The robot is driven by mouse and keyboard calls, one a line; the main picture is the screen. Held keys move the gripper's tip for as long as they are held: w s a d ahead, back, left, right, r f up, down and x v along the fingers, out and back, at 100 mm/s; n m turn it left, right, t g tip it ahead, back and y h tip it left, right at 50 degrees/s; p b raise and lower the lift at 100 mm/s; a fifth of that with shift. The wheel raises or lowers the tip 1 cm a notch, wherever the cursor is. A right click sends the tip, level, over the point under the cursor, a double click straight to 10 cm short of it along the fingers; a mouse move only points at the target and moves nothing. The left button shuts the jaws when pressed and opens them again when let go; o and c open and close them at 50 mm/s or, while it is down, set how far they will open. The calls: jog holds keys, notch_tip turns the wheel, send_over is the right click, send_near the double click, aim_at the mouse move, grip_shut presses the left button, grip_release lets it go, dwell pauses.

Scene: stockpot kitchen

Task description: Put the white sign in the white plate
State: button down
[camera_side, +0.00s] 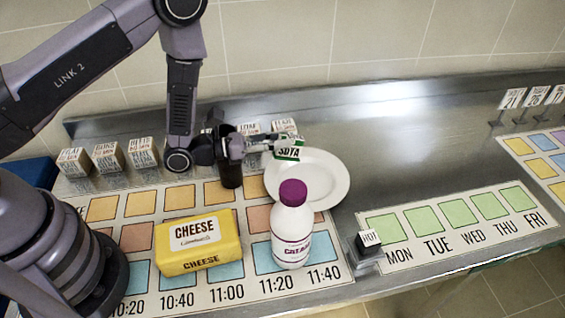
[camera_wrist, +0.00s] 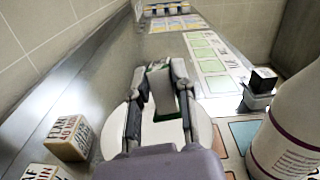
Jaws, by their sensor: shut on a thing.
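The white sign (camera_side: 289,152) has a green edge and dark lettering that looks like "SOYA". My gripper (camera_side: 270,147) is shut on it and holds it over the back left part of the white plate (camera_side: 334,185). In the wrist view the sign (camera_wrist: 163,92) stands between the two fingers of my gripper (camera_wrist: 160,80), with the plate (camera_wrist: 113,130) below. The sign looks tilted and above the plate; whether it touches the rim I cannot tell. The bottle hides part of the plate's front.
A white bottle (camera_side: 292,235) with a purple cap stands just in front of the plate. A yellow cheese pack (camera_side: 197,245) lies to its left. Several lettered blocks (camera_side: 107,156) line the back left. A small dark stand (camera_side: 368,246) is right of the bottle.

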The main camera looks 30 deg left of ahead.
notch_tip(320, 180, down, 11)
jog(key=shift+f, duration=0.1)
dwell(0.3)
jog(key=shift+f, duration=0.1)
jog(key=shift+f, duration=0.1)
jog(key=c, duration=1)
grip_release()
jog(key=shift+o, duration=0.2)
